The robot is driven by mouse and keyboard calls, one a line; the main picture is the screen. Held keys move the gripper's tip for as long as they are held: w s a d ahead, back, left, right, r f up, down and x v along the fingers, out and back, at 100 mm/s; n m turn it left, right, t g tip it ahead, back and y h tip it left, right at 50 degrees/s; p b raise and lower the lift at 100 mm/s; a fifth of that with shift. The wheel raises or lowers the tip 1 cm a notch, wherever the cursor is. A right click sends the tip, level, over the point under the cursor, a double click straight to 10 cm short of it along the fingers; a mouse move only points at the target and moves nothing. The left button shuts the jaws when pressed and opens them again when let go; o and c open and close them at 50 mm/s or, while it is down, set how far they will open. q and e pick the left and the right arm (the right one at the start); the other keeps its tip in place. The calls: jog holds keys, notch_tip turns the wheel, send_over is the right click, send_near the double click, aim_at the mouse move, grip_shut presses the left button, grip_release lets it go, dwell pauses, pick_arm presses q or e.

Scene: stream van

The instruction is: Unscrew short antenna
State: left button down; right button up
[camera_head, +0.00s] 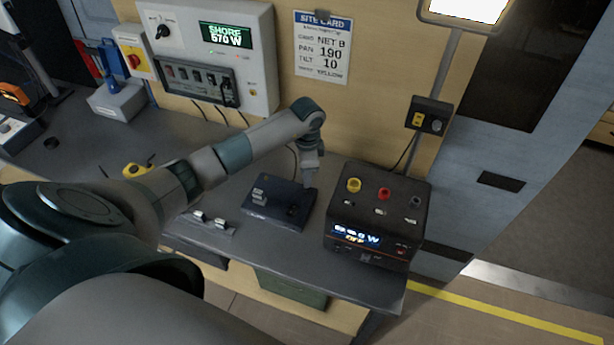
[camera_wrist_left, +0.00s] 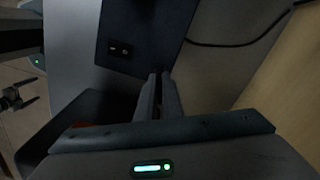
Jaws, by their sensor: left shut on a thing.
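A dark blue box (camera_head: 274,210), seen from above, lies on the grey bench. It also shows in the left wrist view (camera_wrist_left: 140,30), with a small black switch on it. My left gripper (camera_head: 310,182) reaches down to the box's back right corner. In the left wrist view its fingers (camera_wrist_left: 160,80) are close together at the box's edge. They are shut on a thin thing, which they hide almost wholly; from its place I take it for the short antenna. No other antenna can be made out.
A black power unit (camera_head: 375,215) with knobs stands close to the right of the box. Small metal parts (camera_head: 208,220) lie to the left on the bench. A wall panel (camera_head: 210,55) is behind.

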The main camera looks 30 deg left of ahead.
pick_arm(q)
jog(key=shift+n+p, duration=0.85)
jog(key=shift+n, duration=0.25)
jog(key=shift+n, duration=0.8)
jog(key=c, duration=2)
grip_release()
jog(key=shift+m, duration=1.2)
jog(key=shift+m+b, duration=0.35)
jog(key=shift+m, duration=0.45)
